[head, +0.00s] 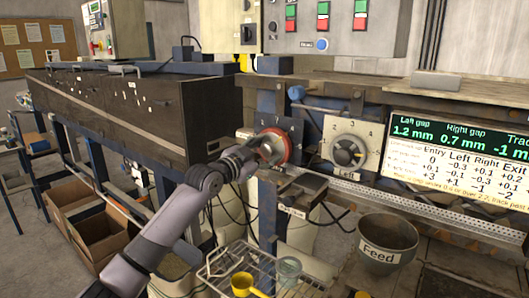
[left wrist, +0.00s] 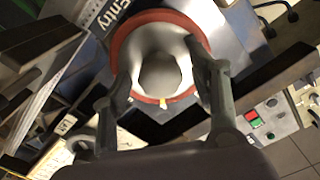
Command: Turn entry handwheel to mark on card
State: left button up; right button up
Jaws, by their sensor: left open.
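The entry handwheel (head: 285,147) has a red rim and a silver hub, and stands on a blue-grey plate at the machine's front. In the left wrist view the handwheel (left wrist: 160,18) fills the upper middle, beside a dark "Entry" label (left wrist: 118,15). A small yellow mark (left wrist: 163,103) shows at its lower rim. My left gripper (head: 262,153) is at the wheel; its open fingers (left wrist: 160,85) lie on either side of the silver hub. I cannot tell whether they touch it. The card (head: 455,178) at right lists Entry, Left, Right and Exit values. My right gripper is out of view.
A green display (head: 455,132) reads left gap 1.2 mm, right gap 0.7 mm. Below are a Feed pot (head: 384,249), a wire rack (head: 225,262) and a yellow scoop (head: 243,284).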

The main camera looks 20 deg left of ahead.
pick_arm(q)
jog(key=shift+s, duration=0.1)
jog(key=v, duration=1.1)
jog(key=shift+s+a, duration=0.15)
jog(key=shift+s, duration=0.25)
